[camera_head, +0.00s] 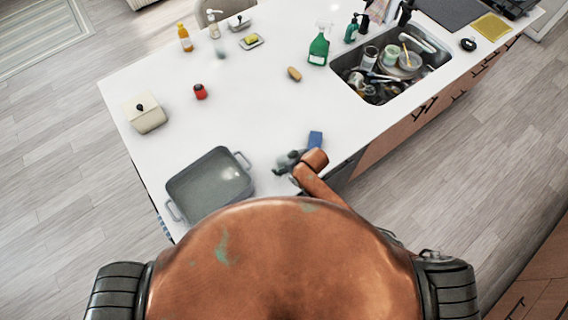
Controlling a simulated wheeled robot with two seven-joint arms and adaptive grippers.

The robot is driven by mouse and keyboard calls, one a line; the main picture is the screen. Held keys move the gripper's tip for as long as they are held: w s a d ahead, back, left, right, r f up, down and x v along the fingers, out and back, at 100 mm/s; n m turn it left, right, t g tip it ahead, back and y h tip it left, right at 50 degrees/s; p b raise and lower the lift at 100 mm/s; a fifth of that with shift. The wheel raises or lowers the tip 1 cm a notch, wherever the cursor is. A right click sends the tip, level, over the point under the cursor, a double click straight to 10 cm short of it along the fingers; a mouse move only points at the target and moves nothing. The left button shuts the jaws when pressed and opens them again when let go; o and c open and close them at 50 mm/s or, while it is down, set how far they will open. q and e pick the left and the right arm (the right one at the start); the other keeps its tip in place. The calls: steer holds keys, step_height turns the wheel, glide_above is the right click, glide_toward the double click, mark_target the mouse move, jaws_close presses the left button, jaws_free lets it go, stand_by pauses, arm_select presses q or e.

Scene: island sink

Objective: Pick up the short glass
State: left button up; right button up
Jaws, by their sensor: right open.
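A small, pale, see-through object (221,53) stands on the far part of the white island top, near the soap bottles. It looks like the short glass, but it is too small to be sure. My right gripper (281,167) is over the near edge of the island, beside the grey pan and far from that object. Its fingers are open, with nothing seen between them. My left gripper is not in view.
A grey pan (210,184) lies at the near left, a blue item (315,139) beside my right gripper. A red item (200,91), white box (145,112), brown item (294,74) and green spray bottle (319,46) stand farther off. The sink (346,66) holds dishes. The middle counter is clear.

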steer(key=shift+w+a+f, duration=0.15)
steer(key=shift+a+f, duration=0.05)
steer(key=shift+f, duration=0.2)
steer(key=c, duration=1.4)
